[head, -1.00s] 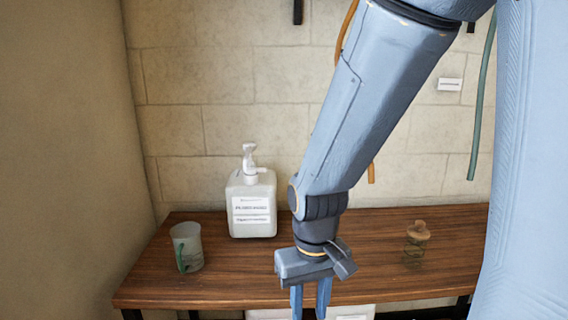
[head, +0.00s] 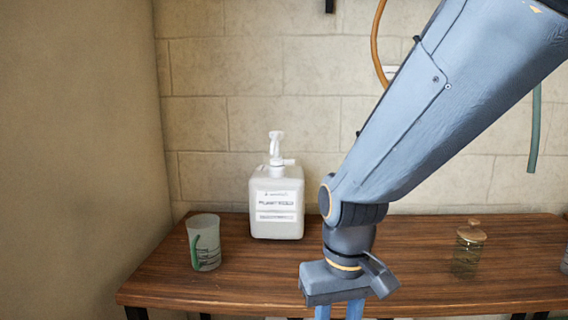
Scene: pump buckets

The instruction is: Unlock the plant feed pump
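The plant feed pump bottle (head: 276,205) stands upright at the back of the wooden table, against the wall. It is a white square jug with a printed label. Its white pump head (head: 276,150) sits on top, with a short spout pointing right. Whether the head is locked cannot be told. My gripper (head: 340,312) is to the right of the bottle and nearer to me, pointing down at the table's front edge. Its two blue fingers are apart with nothing seen between them, but their tips are cut off by the bottom edge.
A translucent cup (head: 204,243) with a green mark stands left of the bottle. A glass jar with a cork-coloured lid (head: 469,248) stands on the right of the table (head: 420,275). Orange and green hoses hang on the wall. The table between cup and bottle is clear.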

